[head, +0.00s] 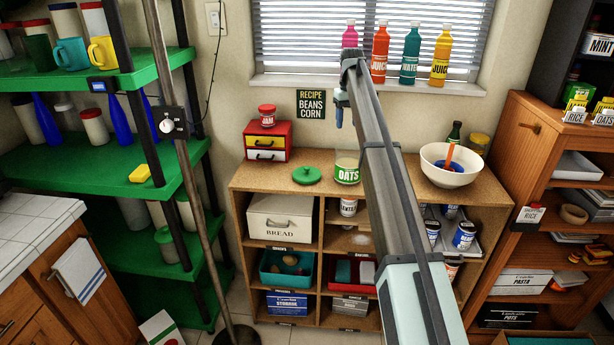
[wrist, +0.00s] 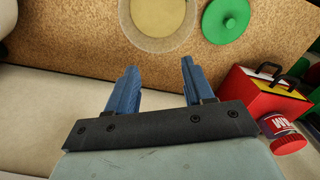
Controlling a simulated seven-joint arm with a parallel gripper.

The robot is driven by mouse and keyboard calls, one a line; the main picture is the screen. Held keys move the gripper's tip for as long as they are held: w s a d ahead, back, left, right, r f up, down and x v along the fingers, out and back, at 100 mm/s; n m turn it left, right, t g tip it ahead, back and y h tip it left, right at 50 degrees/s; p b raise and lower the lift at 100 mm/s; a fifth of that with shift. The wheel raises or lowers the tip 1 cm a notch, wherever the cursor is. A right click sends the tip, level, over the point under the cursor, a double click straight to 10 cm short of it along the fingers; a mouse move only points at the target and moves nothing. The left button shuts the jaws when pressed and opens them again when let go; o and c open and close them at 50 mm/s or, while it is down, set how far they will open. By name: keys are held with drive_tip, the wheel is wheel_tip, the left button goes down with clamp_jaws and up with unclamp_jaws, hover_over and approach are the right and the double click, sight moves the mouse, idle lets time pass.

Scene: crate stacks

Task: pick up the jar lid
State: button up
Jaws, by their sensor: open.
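A round green lid with a small knob, which I take for the jar lid (head: 306,175), lies flat on the wooden shelf top. In the wrist view the lid (wrist: 227,20) shows at the upper right. An oats jar (head: 347,171) stands just right of the lid, and its pale round top (wrist: 163,20) shows beside the lid in the wrist view. My gripper (head: 339,112) hangs above the back of the shelf top, higher than the jar. In the wrist view its two blue fingers (wrist: 156,78) are apart with nothing between them. The lid is outside the fingers.
A red and yellow drawer box (head: 268,142) with a jam jar (head: 267,115) on it stands left behind the lid. A white bowl (head: 440,178) stands on the right of the shelf top (head: 262,181). Bottles line the windowsill (head: 448,89) behind my arm.

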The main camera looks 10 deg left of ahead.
drive_tip(key=s+a, duration=0.3)
drive_tip(key=a, duration=0.6)
drive_tip(key=m, duration=2.7)
hover_over(307, 168)
drive_tip(key=f, duration=1)
drive_tip(key=shift+w+d, duration=0.15)
drive_tip(key=shift+d, duration=0.05)
drive_tip(key=shift+a+f, duration=0.2)
drive_tip(key=shift+f, duration=2.6)
drive_tip(key=shift+c, duration=0.5)
clamp_jaws()
